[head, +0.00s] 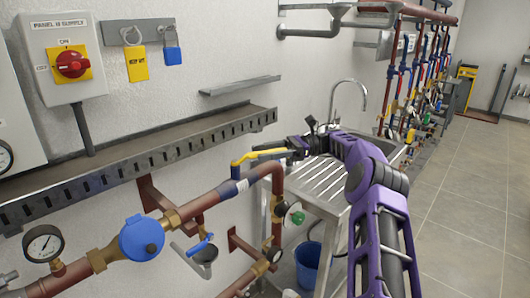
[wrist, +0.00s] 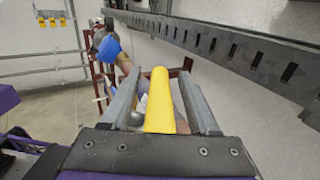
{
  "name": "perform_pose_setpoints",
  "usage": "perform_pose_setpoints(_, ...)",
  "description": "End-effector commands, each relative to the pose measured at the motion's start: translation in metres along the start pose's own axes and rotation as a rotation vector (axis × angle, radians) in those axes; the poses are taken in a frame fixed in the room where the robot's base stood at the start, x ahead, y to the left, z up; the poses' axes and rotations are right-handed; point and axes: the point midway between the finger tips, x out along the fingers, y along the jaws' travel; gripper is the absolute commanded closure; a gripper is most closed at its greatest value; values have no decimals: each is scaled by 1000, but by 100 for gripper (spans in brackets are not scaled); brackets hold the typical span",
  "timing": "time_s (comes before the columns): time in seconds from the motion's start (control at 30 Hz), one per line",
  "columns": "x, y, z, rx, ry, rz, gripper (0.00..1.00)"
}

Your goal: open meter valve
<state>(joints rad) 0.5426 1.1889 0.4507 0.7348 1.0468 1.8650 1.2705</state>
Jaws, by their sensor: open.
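A valve with a yellow lever handle (head: 259,154) sits on the copper pipe (head: 207,195), right of the blue round meter (head: 141,238). The lever points right, roughly along the wall, toward my gripper (head: 292,147). In the wrist view my gripper (wrist: 160,82) is open, with the yellow lever (wrist: 159,105) lying between its two fingers. A gap shows on each side of the lever. The blue meter (wrist: 108,47) shows beyond the fingers in the wrist view. The valve body is mostly hidden there.
A slotted metal tray (head: 150,160) runs along the wall above the pipe. A steel sink (head: 325,185) stands behind my arm, with a blue bucket (head: 308,265) below. A green handwheel (head: 295,214) sits on the lower pipe. Floor at right is clear.

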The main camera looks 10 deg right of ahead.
Motion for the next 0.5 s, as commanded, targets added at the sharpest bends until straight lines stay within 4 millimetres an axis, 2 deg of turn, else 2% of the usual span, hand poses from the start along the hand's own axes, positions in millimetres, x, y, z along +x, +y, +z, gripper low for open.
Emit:
perform_pose_setpoints(0.17,0,0,7,-3,1,-1,39)
perform_pose_setpoints(0.5,0,0,68,-5,2,-1,39)
